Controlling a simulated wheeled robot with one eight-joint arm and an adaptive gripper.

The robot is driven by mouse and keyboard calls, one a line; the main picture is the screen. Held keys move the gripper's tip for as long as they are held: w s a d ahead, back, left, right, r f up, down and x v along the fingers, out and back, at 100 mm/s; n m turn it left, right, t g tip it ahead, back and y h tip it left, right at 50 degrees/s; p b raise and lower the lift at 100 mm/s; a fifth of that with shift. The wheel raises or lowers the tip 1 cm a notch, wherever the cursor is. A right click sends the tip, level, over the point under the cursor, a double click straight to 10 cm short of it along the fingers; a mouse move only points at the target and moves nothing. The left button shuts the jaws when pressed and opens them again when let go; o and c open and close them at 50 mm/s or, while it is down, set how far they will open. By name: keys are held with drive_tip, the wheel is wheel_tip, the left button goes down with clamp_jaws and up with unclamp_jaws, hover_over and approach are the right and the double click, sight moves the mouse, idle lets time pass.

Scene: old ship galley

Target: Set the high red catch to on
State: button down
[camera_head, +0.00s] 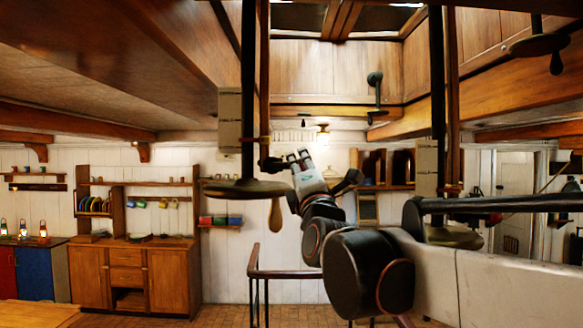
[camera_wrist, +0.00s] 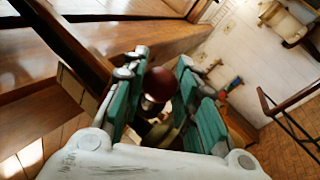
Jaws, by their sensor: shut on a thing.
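The red catch shows as a dark red round knob (camera_wrist: 160,82) between the teal finger pads in the wrist view. My gripper (camera_wrist: 163,92) has its fingers on both sides of this knob and is shut on it. What lies below the knob is partly hidden by the fingers. In the head view my gripper (camera_head: 298,157) is raised, just right of a dark vertical pole. The knob itself is too small to make out there, and I cannot tell which setting the catch is in.
A round plate (camera_head: 235,190) with a hanging wooden handle (camera_head: 275,215) is on the pole, below and left of my gripper. A second pole (camera_head: 438,100) stands to the right. A railing (camera_head: 285,274) is below. Wooden cabinets (camera_head: 130,275) line the back wall.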

drive_tip(key=shift+f, duration=0.1)
drive_tip(key=c, duration=1.2)
unclamp_jaws()
drive_tip(key=v, duration=1.2)
